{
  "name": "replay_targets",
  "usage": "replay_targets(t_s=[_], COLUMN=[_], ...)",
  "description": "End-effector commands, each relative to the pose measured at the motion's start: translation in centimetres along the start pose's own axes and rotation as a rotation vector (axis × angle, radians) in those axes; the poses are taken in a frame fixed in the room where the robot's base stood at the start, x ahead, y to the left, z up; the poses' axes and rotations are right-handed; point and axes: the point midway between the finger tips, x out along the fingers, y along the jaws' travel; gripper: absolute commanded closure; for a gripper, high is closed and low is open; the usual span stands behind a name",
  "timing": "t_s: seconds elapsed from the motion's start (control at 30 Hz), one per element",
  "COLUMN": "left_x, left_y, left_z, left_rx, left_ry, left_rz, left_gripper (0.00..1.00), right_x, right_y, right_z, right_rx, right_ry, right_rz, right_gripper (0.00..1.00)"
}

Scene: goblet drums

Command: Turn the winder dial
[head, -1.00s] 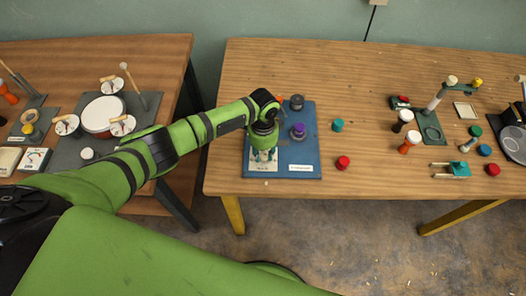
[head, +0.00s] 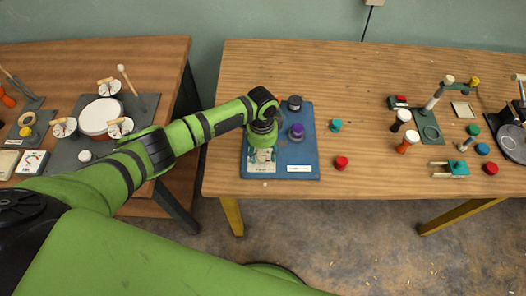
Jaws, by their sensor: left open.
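A blue board (head: 308,155) lies near the left end of the right-hand table. A dark round knob (head: 295,103) stands at its back and a purple knob (head: 296,131) near its middle. I cannot tell which of these, if either, is the winder dial. My left arm reaches in from the left, and my left gripper (head: 262,153) points down over the board's left part, left of the purple knob and apart from it. The gripper is open; its fingers are small and mostly hidden under the wrist. My right gripper is not in view.
A teal piece (head: 336,125) and a red piece (head: 341,162) lie right of the board. A green stand (head: 430,132) and several small parts are farther right. The left table holds a white drum (head: 100,116). The table's middle is fairly clear.

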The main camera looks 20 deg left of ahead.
Motion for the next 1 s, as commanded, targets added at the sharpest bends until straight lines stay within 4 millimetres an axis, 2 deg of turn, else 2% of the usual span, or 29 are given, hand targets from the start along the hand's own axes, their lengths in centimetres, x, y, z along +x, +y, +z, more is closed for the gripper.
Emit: replay_targets(t_s=[0.3,0.5,0.7,1.0], left_x=[-6.5,-9.9,-11.2,-11.3], left_y=[-0.1,-0.1,-0.1,-0.1], left_z=[-0.2,-0.3,-0.2,-0.2], left_rx=[0.002,0.001,0.001,0.000], left_ry=[0.006,0.006,0.004,0.004], left_rz=[-0.007,-0.006,-0.003,-0.003], left_gripper=[0.46,0.46,0.46,0.46], right_x=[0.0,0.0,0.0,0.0], right_y=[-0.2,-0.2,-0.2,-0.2], right_z=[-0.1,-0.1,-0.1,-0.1], right_rx=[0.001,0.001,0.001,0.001], right_ry=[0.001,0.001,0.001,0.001], right_rz=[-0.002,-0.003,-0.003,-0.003], right_gripper=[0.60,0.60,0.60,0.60])
